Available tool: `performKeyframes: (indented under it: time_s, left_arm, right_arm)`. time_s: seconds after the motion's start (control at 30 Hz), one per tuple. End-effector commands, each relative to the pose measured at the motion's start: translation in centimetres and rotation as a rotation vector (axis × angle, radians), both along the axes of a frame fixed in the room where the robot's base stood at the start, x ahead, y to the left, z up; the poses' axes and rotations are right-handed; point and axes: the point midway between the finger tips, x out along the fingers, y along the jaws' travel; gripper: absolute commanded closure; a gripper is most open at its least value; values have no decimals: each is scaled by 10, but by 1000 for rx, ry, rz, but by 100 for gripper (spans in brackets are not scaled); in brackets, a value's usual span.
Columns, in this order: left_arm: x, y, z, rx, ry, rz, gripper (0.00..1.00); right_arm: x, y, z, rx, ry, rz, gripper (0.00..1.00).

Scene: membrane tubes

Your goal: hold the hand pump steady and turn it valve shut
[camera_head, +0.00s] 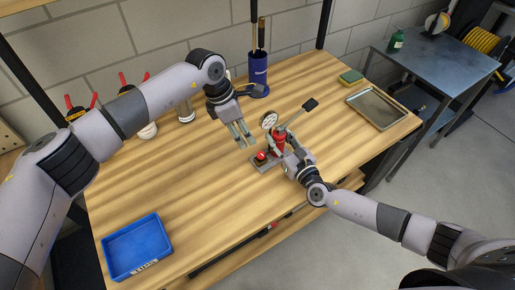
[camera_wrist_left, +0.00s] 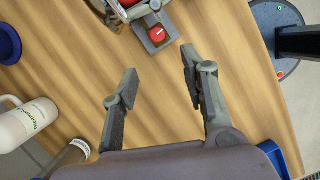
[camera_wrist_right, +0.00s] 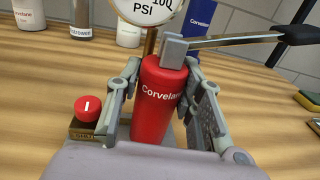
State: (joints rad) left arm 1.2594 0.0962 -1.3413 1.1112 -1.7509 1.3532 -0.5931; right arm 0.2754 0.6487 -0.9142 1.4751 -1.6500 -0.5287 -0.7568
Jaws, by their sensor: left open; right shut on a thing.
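The hand pump stands upright on the wooden table, with a red cylinder (camera_wrist_right: 160,100), a grey base (camera_head: 262,166), a round pressure gauge (camera_head: 269,120) and a black-ended lever (camera_head: 310,104). My right gripper (camera_head: 285,150) is shut around the red cylinder from the near right side; its fingers flank the cylinder in the right wrist view. The red valve knob (camera_wrist_right: 88,107), with a white mark, sits on the base left of the cylinder. It also shows in the left wrist view (camera_wrist_left: 158,34). My left gripper (camera_head: 246,143) is open and empty, above the table just behind and left of the knob.
A blue tray (camera_head: 105,243) lies at the front left. A blue cup (camera_head: 258,92) with tools, bottles (camera_head: 185,111) and red-handled tools (camera_head: 76,113) stand along the back. A metal tray (camera_head: 404,109) and a sponge (camera_head: 352,76) are at the right. The table's middle left is clear.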

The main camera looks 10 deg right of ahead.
Motion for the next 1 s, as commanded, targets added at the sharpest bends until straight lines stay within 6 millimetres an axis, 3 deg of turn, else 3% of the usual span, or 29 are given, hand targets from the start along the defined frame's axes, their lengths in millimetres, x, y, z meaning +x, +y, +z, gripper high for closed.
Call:
performKeyframes:
  time_s: [0.3, 0.57, 0.77, 1.0]
  left_arm:
    - [-20, -3, 6, -41, -34, 374, 59]
    - [-26, -5, 8, -74, -37, 493, 59]
    - [-22, -14, -17, -75, -33, 498, 59]
    - [-12, -30, -62, -74, -34, 498, 59]
  right_arm:
    - [-1, 1, -1, 2, 4, 1, 100]
    - [-1, 1, -1, 2, 4, 2, 100]
    - [-1, 1, -1, 2, 3, 2, 100]
    - [-1, 1, -1, 2, 3, 1, 100]
